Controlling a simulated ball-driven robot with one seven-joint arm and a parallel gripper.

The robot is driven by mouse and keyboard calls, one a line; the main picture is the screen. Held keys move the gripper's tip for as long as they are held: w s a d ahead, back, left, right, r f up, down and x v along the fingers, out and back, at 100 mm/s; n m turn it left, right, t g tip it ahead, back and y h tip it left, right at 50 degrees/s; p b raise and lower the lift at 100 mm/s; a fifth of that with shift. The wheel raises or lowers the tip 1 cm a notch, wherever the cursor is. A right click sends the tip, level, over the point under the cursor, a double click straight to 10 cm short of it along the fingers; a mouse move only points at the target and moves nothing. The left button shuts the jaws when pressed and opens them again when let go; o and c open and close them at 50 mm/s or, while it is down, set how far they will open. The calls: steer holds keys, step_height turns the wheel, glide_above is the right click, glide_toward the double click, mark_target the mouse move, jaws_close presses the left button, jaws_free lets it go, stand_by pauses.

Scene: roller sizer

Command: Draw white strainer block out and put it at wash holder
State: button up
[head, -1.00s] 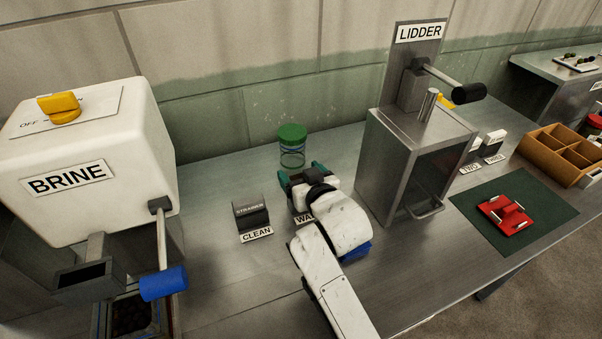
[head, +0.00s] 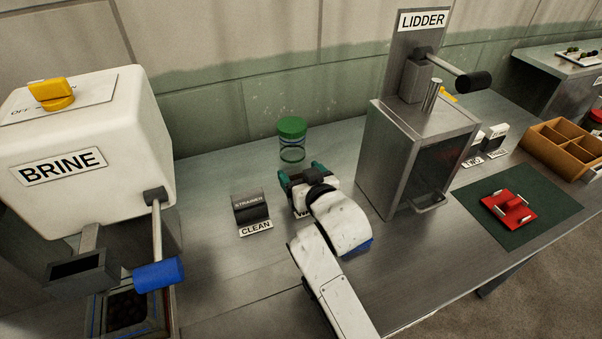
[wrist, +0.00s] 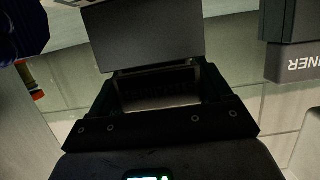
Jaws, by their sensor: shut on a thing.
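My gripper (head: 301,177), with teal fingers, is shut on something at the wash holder. The holder's label (head: 302,214) is partly covered by my wrist, and only its first letters show. The held thing is hidden in the head view. In the wrist view a dim, shadowed block face (wrist: 158,92) lies between the fingers, below a dark grey plate (wrist: 145,38). I cannot tell its colour, or whether it is the white strainer block. To the left, a dark block marked STRAINER (head: 249,207) stands at the CLEAN label (head: 256,228).
A green-lidded jar (head: 292,138) stands just behind my gripper. The metal LIDDER (head: 405,150) rises close on the right. The BRINE tank (head: 85,150) with its blue-handled lever (head: 158,276) is at left. A red piece (head: 510,208) lies on a green mat (head: 550,205).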

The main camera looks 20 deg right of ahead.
steer(key=shift+f, duration=0.15)
steer(key=o, duration=1)
steer(key=shift+f, duration=0.1)
steer(key=shift+s, duration=0.1)
steer(key=v, duration=1)
steer(key=shift+s+r+b, duration=0.25)
steer(key=shift+b, duration=0.15)
